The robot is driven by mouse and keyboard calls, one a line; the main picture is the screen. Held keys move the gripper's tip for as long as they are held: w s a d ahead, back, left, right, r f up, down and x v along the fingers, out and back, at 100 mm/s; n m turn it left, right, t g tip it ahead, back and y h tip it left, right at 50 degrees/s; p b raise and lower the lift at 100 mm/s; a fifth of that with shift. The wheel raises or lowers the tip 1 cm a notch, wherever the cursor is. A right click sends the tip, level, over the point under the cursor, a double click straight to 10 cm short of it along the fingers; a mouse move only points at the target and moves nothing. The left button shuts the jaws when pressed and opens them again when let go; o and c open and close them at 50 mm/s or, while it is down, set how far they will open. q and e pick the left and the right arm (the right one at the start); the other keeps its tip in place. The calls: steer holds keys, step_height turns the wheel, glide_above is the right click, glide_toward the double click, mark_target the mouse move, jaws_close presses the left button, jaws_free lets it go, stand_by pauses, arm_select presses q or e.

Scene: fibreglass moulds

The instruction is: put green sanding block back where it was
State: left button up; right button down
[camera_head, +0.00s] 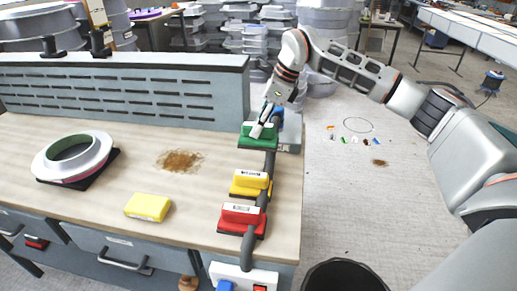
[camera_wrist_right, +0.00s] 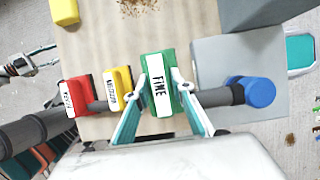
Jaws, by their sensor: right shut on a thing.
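The green sanding block (camera_head: 258,141) is at the right end of the workbench, behind the yellow sanding block (camera_head: 250,184) and the red sanding block (camera_head: 242,217). In the wrist view the green block (camera_wrist_right: 158,86) shows a white "FINE" label. My right gripper (camera_head: 268,122) is shut on it from above, with a finger on each side (camera_wrist_right: 160,92). I cannot tell whether the block touches the surface below. The wrist view also shows the yellow block (camera_wrist_right: 117,88) and red block (camera_wrist_right: 76,96). My left gripper (camera_wrist_right: 18,68) shows at that view's left edge; its opening is unclear.
A grey hose (camera_head: 262,197) runs along the row of blocks. A loose yellow block (camera_head: 148,206), brown dust (camera_head: 180,161) and a white ring mould (camera_head: 97,158) are on the bench. A slotted panel (camera_head: 130,92) stands behind. A black bin (camera_head: 344,277) stands at front right.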

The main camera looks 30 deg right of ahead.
mark_target(272, 125)
step_height(272, 125, down, 5)
steer(key=shift+r, duration=0.2)
step_height(272, 125, down, 4)
steer(key=shift+w+r, duration=0.1)
steer(key=shift+r, duration=0.15)
steer(key=c, duration=1.7)
jaws_free()
steer(key=shift+f, duration=0.2)
steer(key=shift+r, duration=0.1)
steer(key=v, duration=1.2)
